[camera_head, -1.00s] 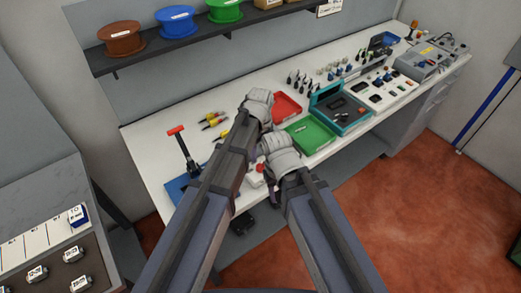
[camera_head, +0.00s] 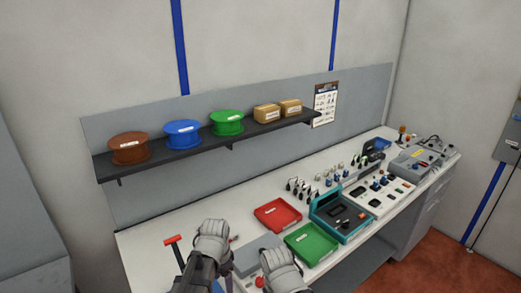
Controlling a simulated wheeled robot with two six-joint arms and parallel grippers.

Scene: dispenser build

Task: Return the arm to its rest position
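My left gripper (camera_head: 212,240) shows at the bottom of the view, in front of the workbench (camera_head: 140,239). My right gripper (camera_head: 280,268) is to its right and lower, near the bench's front edge. Only the backs of both grippers show. Their fingertips are hidden, so I cannot tell whether they are open or hold anything. Most of both arms lies below the picture.
A red tray (camera_head: 278,214), a green tray (camera_head: 311,243) and a teal case (camera_head: 345,214) lie on the bench, right of my grippers. A red-handled press (camera_head: 173,240) stands left. A shelf (camera_head: 190,150) with brown, blue and green spools hangs above.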

